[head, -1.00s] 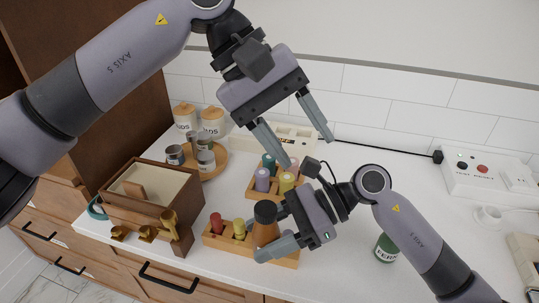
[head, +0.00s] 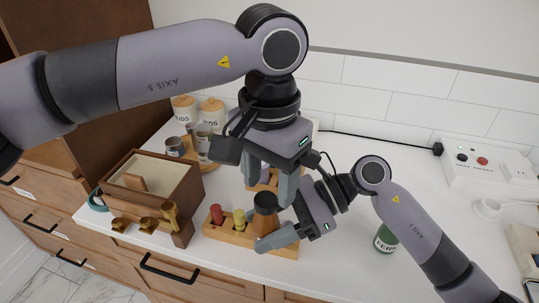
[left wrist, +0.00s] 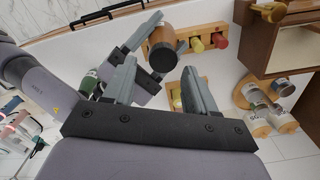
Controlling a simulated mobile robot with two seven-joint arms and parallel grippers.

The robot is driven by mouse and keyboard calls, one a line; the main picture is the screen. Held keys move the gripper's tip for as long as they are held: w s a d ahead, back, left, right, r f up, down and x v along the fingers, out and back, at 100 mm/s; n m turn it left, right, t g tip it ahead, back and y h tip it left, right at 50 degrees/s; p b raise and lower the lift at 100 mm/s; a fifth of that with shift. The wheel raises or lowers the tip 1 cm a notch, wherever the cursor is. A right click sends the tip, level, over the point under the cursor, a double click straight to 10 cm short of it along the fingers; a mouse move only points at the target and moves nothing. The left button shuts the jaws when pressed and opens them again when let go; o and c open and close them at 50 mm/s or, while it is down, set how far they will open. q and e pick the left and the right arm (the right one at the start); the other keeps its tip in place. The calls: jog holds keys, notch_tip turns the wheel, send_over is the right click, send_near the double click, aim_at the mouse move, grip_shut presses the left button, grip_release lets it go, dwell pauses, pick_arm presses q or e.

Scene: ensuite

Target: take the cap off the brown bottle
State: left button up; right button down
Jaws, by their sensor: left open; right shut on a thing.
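The brown bottle (head: 264,224) stands upright at the right end of the front wooden rack, with its dark cap (head: 265,203) on top. My right gripper (head: 276,226) is shut on the bottle's body from the right. My left gripper (head: 268,188) points down just above the cap, open and empty, its fingers apart. In the left wrist view the bottle (left wrist: 162,35) and cap (left wrist: 163,56) show just beyond and between the open left fingertips (left wrist: 158,66). Whether either left finger touches the cap cannot be told.
The front rack (head: 228,236) also holds a red and a yellow-green bottle. A second rack (head: 257,187) behind is partly hidden by my left gripper. A wooden box (head: 150,205) with brass cups stands left. A green jar (head: 385,239) stands right, near my right arm.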

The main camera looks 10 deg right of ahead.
aim_at(266, 222)
pick_arm(q)
jog(key=shift+f, duration=1.35)
